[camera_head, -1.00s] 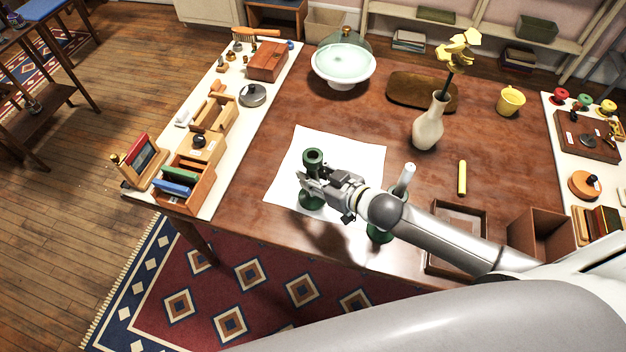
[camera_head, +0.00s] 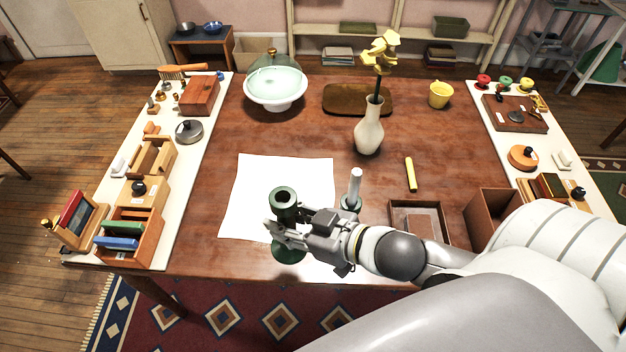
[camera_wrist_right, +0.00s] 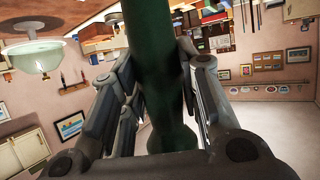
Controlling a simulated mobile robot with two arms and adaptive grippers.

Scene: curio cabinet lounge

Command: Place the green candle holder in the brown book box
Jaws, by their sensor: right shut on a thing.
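A dark green candle holder (camera_head: 284,196) is upright over the near edge of the white sheet. My right gripper (camera_head: 280,232) is shut around its stem; the stem also fills the middle of the right wrist view (camera_wrist_right: 158,75). I cannot tell whether its base is clear of the table. A shallow brown box (camera_head: 447,222) and a deeper open brown box (camera_head: 490,212) are at right; I cannot tell which is the book box. My left gripper is not in view.
A vase (camera_head: 369,130) with yellow flowers stands mid-table. A yellow stick (camera_head: 410,174) lies to its right, in front of a yellow cup (camera_head: 440,94). A domed glass stand (camera_head: 275,92) is at the back. Side strips hold small boxes. The sheet (camera_head: 265,185) is mostly clear.

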